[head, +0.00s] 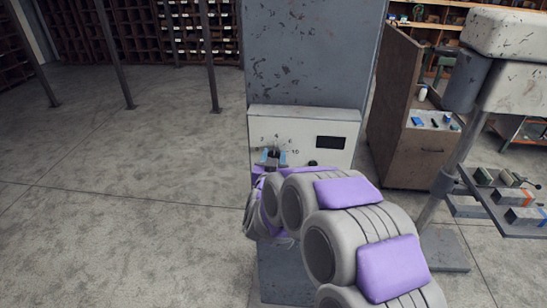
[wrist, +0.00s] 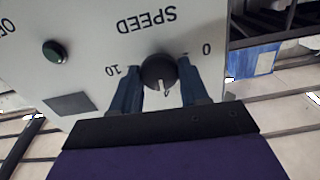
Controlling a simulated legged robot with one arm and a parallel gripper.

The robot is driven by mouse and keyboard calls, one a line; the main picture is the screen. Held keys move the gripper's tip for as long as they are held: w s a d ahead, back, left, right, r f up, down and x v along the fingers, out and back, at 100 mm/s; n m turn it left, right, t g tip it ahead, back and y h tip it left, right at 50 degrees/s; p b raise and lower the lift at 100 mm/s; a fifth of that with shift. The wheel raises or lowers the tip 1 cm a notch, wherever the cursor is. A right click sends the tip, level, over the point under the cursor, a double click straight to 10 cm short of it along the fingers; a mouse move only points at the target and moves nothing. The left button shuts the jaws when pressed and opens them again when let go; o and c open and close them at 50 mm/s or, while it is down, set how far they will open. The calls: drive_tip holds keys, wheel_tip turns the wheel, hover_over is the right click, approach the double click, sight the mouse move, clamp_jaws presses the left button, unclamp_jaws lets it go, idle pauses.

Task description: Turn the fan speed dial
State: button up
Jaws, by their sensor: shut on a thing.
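The fan speed dial (wrist: 158,72) is a round black knob on a pale control panel (head: 300,122). The wrist view shows the panel upside down, with SPEED, 0 and 10 printed around the dial. The dial's white mark points toward the bottom of that view, toward my gripper's base. My gripper (wrist: 160,82) is shut on the dial, one blue finger on each side. In the head view, my gripper (head: 271,158) is at the panel's left part, and it mostly hides the dial.
A dark display (head: 330,142) and a black button (head: 312,163) are right of the dial on the panel. A grey metal column rises behind the panel. A brown cabinet (head: 405,150) stands to the right. Open concrete floor lies left.

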drive_tip(key=shift+c, duration=1)
drive_tip(key=shift+n+p, duration=0.3)
drive_tip(key=shift+p, duration=0.05)
drive_tip(key=o, duration=1)
drive_tip(key=shift+a, duration=0.2)
drive_tip(key=shift+s, duration=0.1)
drive_tip(key=shift+s+a+b, duration=0.2)
drive_tip(key=shift+s+b, duration=3.15)
drive_tip(key=shift+s, duration=0.95)
drive_tip(key=shift+s+a+b, duration=0.15)
drive_tip(key=shift+s+b, duration=3.15)
drive_tip(key=shift+s, duration=0.95)
